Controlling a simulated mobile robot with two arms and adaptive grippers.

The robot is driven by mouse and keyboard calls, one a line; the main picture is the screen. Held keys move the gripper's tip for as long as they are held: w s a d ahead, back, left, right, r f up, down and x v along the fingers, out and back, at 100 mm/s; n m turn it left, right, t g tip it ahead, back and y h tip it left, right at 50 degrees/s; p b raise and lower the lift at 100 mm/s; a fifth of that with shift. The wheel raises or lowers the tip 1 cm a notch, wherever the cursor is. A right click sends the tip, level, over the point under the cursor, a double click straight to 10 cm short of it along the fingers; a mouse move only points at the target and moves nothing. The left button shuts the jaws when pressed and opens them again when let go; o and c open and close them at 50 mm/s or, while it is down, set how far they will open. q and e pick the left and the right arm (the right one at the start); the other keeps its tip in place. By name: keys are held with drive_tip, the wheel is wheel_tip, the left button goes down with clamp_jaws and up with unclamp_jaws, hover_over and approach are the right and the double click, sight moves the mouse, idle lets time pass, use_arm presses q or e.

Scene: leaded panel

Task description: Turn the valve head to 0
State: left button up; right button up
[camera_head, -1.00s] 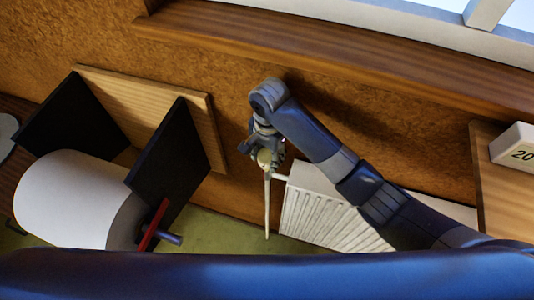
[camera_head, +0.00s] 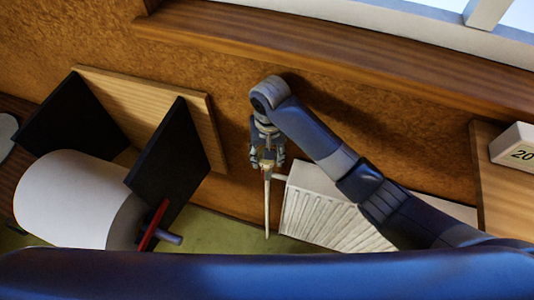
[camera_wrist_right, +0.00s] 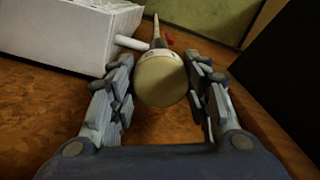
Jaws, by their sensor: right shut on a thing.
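The valve head (camera_wrist_right: 160,82) is a cream round knob on top of a thin upright pipe (camera_head: 267,205), beside the white ribbed radiator (camera_head: 325,212). My right gripper (camera_head: 267,160) comes down over the head from above. In the right wrist view, its two fingers stand on either side of the head, shut on it. A small red mark (camera_wrist_right: 169,39) shows just past the head; I cannot tell what it belongs to. No scale numbers on the head are legible. My left gripper is not in view.
A white roll (camera_head: 70,200) hangs between black side plates on a wooden board (camera_head: 150,100) at left. A wooden sill (camera_head: 350,55) runs above my right arm. A white box reading 20 (camera_head: 515,148) is at right. Some wall is bare between the board and the radiator.

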drive_tip(key=shift+r+n, duration=0.1)
drive_tip(key=shift+n, duration=1)
drive_tip(key=o, duration=1.1)
drive_tip(key=shift+c, duration=0.2)
wheel_tip(320, 180, up, 12)
drive_tip(key=shift+d, duration=0.15)
